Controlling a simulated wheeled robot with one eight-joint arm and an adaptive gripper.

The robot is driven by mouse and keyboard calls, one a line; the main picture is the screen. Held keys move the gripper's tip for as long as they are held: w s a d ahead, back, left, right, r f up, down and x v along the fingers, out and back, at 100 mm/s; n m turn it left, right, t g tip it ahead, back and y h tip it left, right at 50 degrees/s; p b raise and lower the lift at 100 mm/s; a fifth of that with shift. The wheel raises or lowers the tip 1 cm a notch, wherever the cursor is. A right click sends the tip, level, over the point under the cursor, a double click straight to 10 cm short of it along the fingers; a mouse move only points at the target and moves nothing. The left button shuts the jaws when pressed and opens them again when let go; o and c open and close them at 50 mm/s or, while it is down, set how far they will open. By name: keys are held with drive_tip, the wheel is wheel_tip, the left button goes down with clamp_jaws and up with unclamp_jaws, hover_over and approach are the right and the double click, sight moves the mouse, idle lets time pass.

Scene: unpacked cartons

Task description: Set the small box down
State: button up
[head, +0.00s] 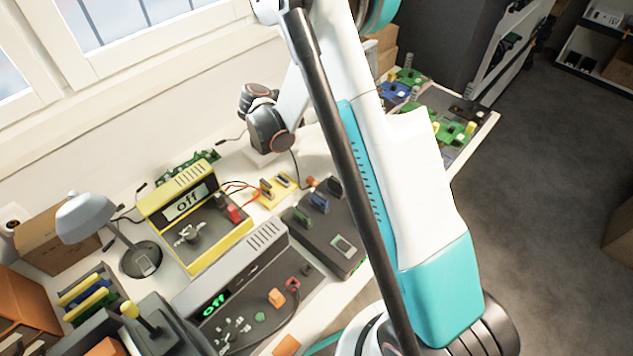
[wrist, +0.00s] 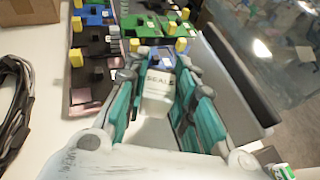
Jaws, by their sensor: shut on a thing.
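The small box (wrist: 156,98) is pale with dark lettering on its face. It shows in the wrist view between the teal fingers of my gripper (wrist: 157,76). My gripper is shut on it, with finger pads at its left and right sides. The box's lower part is hidden by my gripper's body, and I cannot tell whether it touches anything below. In the head view my arm blocks the area, and neither the gripper nor the box can be made out.
Circuit boards with yellow parts, including a green one (wrist: 143,26) and a dark one (wrist: 88,80), lie ahead and left. Black cables (wrist: 14,105) lie at far left. Bench instruments (head: 203,222) and a lamp (head: 86,214) crowd the bench. Floor (head: 540,200) is open at right.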

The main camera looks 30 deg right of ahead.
sight(336, 161)
wheel_tip(336, 161, down, 17)
drive_tip(key=b, duration=0.5)
drive_tip(key=shift+r, duration=0.2)
drive_tip(key=o, duration=1)
drive_tip(key=shift+o, duration=0.2)
